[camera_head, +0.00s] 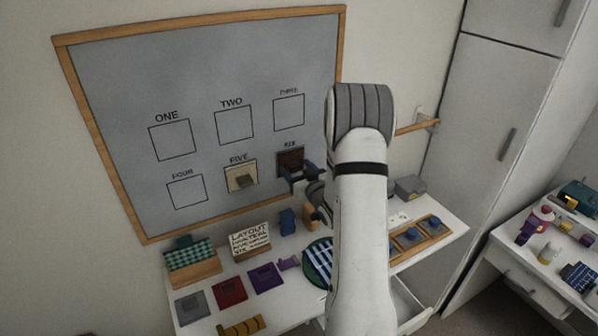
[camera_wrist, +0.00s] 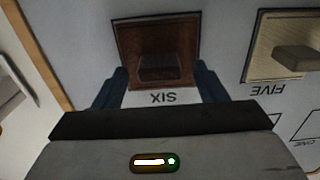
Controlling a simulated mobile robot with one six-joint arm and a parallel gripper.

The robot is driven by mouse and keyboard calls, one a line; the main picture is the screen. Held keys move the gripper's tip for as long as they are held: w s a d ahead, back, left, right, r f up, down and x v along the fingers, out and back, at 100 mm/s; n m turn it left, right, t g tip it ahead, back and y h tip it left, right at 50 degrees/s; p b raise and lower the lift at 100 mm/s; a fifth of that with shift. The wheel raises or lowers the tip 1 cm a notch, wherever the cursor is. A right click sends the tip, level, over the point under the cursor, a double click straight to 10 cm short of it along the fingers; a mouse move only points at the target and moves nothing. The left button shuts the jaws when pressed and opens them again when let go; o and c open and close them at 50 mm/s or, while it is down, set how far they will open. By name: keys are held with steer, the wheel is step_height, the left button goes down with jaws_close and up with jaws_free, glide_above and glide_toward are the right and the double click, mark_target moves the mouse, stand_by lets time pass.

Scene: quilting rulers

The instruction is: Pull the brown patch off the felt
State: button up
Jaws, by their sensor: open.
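The brown patch (camera_wrist: 185,50) is on the grey felt board (camera_head: 215,60), in the square marked SIX. It is a dark brown square with a raised block-like tab (camera_wrist: 160,67) in its middle. In the head view the brown patch (camera_head: 290,160) shows at the lower right of the board, partly hidden by my gripper. My gripper (camera_head: 302,173) is open, its blue fingers facing the board. In the wrist view the fingers (camera_wrist: 161,84) stand apart on either side of the tab. I cannot tell whether they touch the patch.
A beige patch (camera_head: 241,178) with a tab is in the FIVE square beside it. The other squares are empty. Below, a white table holds grey (camera_head: 192,306), red (camera_head: 230,290) and purple (camera_head: 266,278) patches, a layout card (camera_head: 250,240) and a wooden tray (camera_head: 420,240).

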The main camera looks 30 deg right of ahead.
steer(key=shift+c, duration=0.2)
steer(key=c, duration=1.1)
